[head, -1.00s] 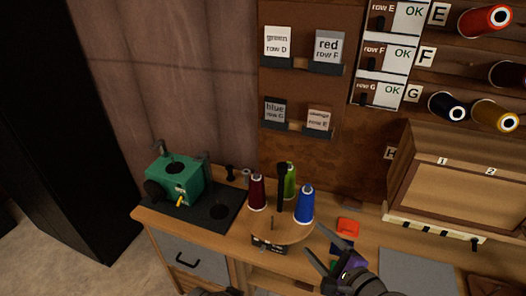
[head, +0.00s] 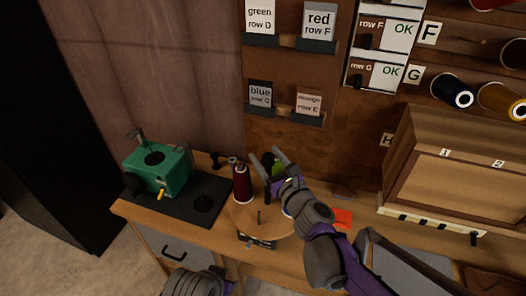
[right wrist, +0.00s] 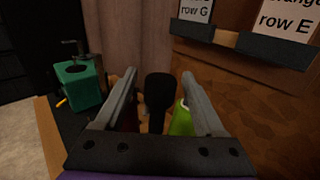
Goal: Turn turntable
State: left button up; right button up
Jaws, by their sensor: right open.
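The turntable (head: 243,217) is a round wooden disc on the bench, with a small peg near its front. A dark red spool (head: 243,184) stands on its left side. My right gripper (head: 274,160) is open over the back of the turntable. In the right wrist view its fingers (right wrist: 158,90) stand apart on either side of a black post with a rounded top (right wrist: 160,100). A green spool (right wrist: 182,122) shows beside the right finger there. The blue spool is mostly hidden behind my right gripper. My left gripper's fingers are out of view.
A green machine (head: 158,168) sits on a black mat left of the turntable. An orange-red piece (head: 342,218) lies to the right. A wooden box (head: 440,180) stands further right. Cards on ledges and spool shelves line the wall behind.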

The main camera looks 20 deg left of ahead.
jog(key=shift+x, duration=1.15)
grip_shut()
dwell(0.6)
